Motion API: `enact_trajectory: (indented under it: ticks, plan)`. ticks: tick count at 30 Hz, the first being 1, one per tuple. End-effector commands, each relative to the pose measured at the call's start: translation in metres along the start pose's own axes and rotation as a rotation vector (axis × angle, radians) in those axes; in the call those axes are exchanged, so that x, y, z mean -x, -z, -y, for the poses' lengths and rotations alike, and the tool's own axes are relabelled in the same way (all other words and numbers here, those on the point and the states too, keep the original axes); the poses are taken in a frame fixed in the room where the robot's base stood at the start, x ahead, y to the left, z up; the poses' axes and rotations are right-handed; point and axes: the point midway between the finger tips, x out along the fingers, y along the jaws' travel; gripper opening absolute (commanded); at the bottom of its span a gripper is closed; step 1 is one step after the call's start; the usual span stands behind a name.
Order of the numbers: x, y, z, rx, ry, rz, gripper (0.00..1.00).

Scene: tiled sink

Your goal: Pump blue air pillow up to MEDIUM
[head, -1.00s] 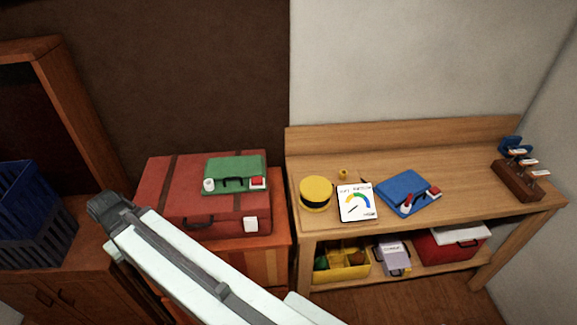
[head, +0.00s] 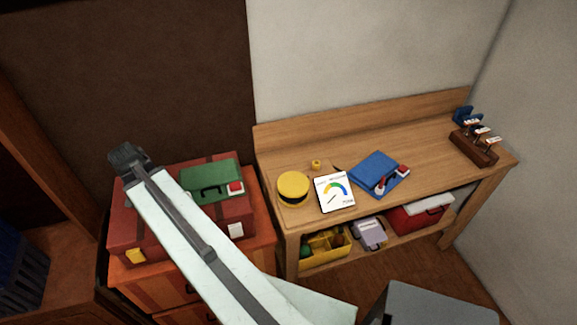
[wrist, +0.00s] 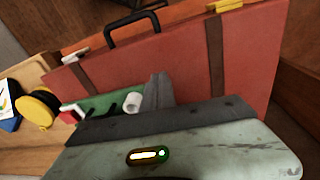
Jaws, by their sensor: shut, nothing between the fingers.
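The blue air pillow (head: 375,170) lies on the wooden bench, with a red and a white fitting at its front edge. A yellow round pump (head: 293,188) with a dark band stands at the bench's left end; it also shows at the left of the wrist view (wrist: 38,108). Between them is a white gauge card (head: 334,192) with a coloured arc; its lettering is too small to read. My gripper (head: 128,158) is shut and empty, over the left part of the red suitcase, left of the bench. Its fingers show in the wrist view (wrist: 158,90).
A green pillow (head: 212,178) lies on the red suitcase (head: 235,211), partly behind my arm. A small yellow piece (head: 316,165) sits behind the card. A wooden rack (head: 474,147) stands at the bench's right end. The lower shelf holds a yellow bin (head: 325,248) and a red box (head: 420,214).

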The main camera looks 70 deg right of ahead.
Motion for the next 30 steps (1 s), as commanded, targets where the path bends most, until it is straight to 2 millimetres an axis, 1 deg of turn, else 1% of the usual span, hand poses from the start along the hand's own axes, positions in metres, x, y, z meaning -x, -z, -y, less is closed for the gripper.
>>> enact_trajectory:
  ticks: [1,2,3,5,6,8,9,12,13,15,16,18,20,27,30]
  plan:
    - [0.014,0.03,-0.048,-0.179,-0.022,-0.006,0.0]
    - [0.015,0.041,-0.071,-0.273,-0.034,-0.01,0.0]
    - [0.017,0.055,-0.102,-0.393,-0.049,-0.017,0.0]
    - [0.021,0.072,-0.15,-0.573,-0.073,-0.027,0.0]
    - [0.024,0.082,-0.185,-0.7,-0.091,-0.036,0.0]
    - [0.029,0.093,-0.242,-0.898,-0.119,-0.049,0.0]
    - [0.032,0.097,-0.278,-1.023,-0.138,-0.06,0.0]
    - [0.037,0.098,-0.35,-1.27,-0.176,-0.082,0.0]
    - [0.038,0.097,-0.365,-1.325,-0.184,-0.088,0.0]
    - [0.04,0.094,-0.392,-1.418,-0.199,-0.098,0.0]
    - [0.04,0.093,-0.399,-1.445,-0.203,-0.102,0.0]
    - [0.039,0.091,-0.408,-1.48,-0.209,-0.106,0.0]
    - [0.039,0.091,-0.411,-1.49,-0.211,-0.108,0.0]
    - [0.038,0.091,-0.409,-1.485,-0.209,-0.108,0.0]
    - [0.034,0.091,-0.409,-1.484,-0.209,-0.107,0.0]
